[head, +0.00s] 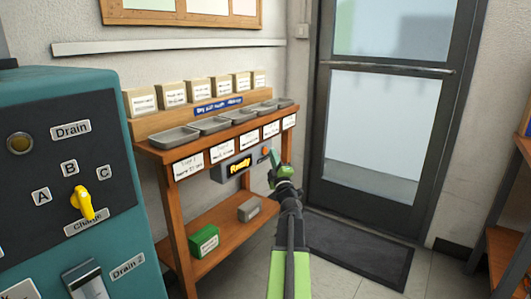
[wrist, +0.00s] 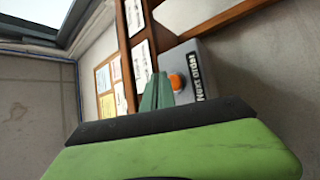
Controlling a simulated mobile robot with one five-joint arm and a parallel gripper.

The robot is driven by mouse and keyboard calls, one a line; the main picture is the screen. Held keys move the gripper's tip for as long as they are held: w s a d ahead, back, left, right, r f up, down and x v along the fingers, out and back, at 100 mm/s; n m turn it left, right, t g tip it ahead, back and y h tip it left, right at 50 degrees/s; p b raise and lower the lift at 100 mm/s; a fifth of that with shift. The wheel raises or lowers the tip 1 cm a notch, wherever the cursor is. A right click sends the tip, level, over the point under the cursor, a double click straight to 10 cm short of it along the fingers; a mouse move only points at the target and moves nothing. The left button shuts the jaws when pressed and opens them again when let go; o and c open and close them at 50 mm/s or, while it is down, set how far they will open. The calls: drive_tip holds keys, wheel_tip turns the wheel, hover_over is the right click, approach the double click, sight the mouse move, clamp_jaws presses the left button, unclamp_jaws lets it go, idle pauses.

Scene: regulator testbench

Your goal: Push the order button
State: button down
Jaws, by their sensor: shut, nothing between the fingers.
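The order button is a small round orange button (wrist: 178,83) on the end of a grey box (wrist: 198,62), which has a dark printed label. In the head view the button (head: 266,151) shows at the right of the box's front, beside a lit yellow "Ready" display (head: 239,167). My gripper (head: 271,158) is shut and empty, its tip close to the button. In the wrist view its green fingers (wrist: 157,88) appear just left of the button. I cannot tell whether they touch it.
The box hangs under a wooden shelf (head: 222,140) with grey trays and labelled boxes. A green box (head: 204,241) and a grey box (head: 249,209) sit on the lower shelf. A teal machine (head: 125,200) stands at the left. A glass door (head: 385,120) is behind a dark mat (head: 360,245).

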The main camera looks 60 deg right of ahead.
drive_tip(key=shift+w, duration=0.2)
drive_tip(key=shift+w, duration=0.25)
drive_tip(key=shift+w, duration=0.5)
idle(0.8)
drive_tip(key=shift+s, duration=0.9)
drive_tip(key=s, duration=0.5)
idle(0.7)
